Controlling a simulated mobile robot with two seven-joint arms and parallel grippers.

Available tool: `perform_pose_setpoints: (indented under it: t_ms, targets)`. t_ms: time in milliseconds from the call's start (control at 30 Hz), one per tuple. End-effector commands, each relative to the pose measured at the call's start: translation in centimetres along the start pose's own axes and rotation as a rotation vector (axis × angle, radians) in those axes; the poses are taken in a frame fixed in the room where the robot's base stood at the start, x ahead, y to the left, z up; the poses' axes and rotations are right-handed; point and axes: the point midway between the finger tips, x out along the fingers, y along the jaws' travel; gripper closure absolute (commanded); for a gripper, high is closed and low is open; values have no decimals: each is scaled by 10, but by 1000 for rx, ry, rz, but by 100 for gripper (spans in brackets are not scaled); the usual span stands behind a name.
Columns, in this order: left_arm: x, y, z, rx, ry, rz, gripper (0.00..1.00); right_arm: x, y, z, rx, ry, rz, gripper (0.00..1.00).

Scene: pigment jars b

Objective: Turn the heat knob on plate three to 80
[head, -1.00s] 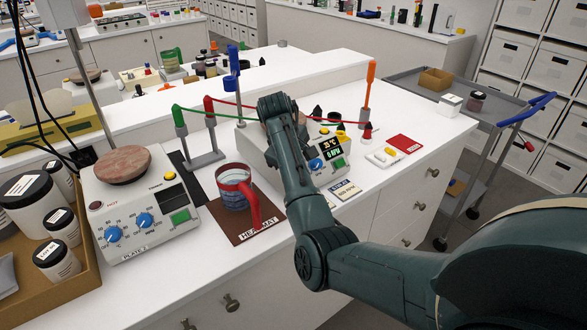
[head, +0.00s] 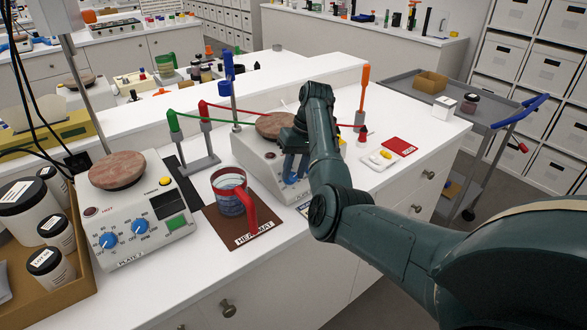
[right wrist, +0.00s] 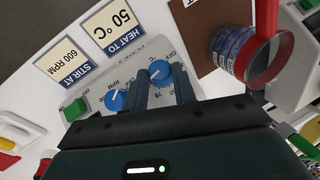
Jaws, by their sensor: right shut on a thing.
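A white hot plate (head: 252,158) with a round reddish-brown top (head: 275,126) stands right of centre, partly hidden by my right arm. Its plate number is hidden. In the right wrist view its panel has a blue heat knob (right wrist: 160,71) marked °C and a blue RPM knob (right wrist: 116,99). My right gripper (right wrist: 161,88) is shut on the heat knob, one finger on each side. The knob's white pointer line shows, but its exact setting is unclear. The gripper also shows in the head view (head: 293,167), from behind. My left gripper is not in view.
Another hot plate (head: 145,236), labelled as a plate, stands at left. Cards (right wrist: 110,27) reading 50 °C and 600 RPM lie before the panel.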

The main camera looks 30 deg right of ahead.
Motion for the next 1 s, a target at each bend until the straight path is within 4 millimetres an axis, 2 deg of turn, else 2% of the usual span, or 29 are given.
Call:
perform_pose_setpoints:
  t_ms: [733, 767, 1000]
  targets:
    - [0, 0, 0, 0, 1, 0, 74, 4, 2, 2, 67, -10, -66, 96]
    - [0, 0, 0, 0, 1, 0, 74, 4, 2, 2, 67, -11, -66, 72]
    - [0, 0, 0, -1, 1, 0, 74, 2, 2, 1, 67, -6, -65, 53]
